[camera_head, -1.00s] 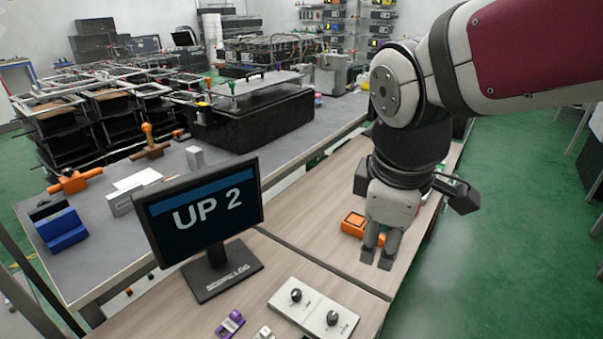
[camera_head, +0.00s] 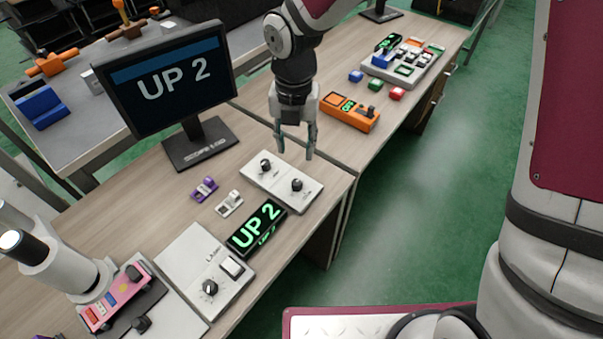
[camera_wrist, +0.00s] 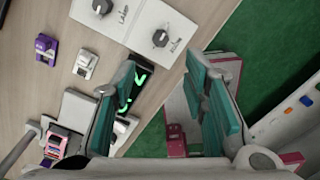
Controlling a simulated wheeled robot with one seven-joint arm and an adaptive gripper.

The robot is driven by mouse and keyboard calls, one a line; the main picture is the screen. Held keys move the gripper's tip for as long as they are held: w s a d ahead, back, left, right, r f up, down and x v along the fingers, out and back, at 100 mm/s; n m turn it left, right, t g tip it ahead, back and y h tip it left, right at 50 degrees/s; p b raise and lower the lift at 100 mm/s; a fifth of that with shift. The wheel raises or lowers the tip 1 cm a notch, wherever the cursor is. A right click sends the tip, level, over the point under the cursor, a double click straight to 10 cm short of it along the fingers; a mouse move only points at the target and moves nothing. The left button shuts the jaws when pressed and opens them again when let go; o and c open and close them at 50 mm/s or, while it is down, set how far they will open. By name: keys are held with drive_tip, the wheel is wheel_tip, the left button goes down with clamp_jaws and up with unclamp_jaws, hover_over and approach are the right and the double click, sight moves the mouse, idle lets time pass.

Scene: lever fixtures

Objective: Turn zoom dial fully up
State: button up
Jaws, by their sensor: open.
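A white panel (camera_head: 281,180) on the wooden bench carries two black dials, a left one (camera_head: 265,166) and a right one (camera_head: 297,185). In the wrist view the same two dials show at the top, left (camera_wrist: 102,6) and right (camera_wrist: 160,38). My gripper (camera_head: 295,151) is open and empty, pointing down above the panel's far side, apart from both dials. In the wrist view its teal-padded fingers (camera_wrist: 163,85) are spread below the panel.
A monitor (camera_head: 165,80) and a green display (camera_head: 257,228) both read "UP 2". A second panel (camera_head: 190,260) has a dial and white button. Small purple (camera_head: 204,188) and white (camera_head: 229,203) fixtures stand near. An orange box (camera_head: 350,112) sits behind my gripper.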

sight(296, 182)
wheel_tip(296, 182, down, 13)
drive_tip(key=shift+r+b, duration=0.1)
drive_tip(key=shift+b, duration=0.5)
drive_tip(key=shift+c, duration=0.5)
clamp_jaws()
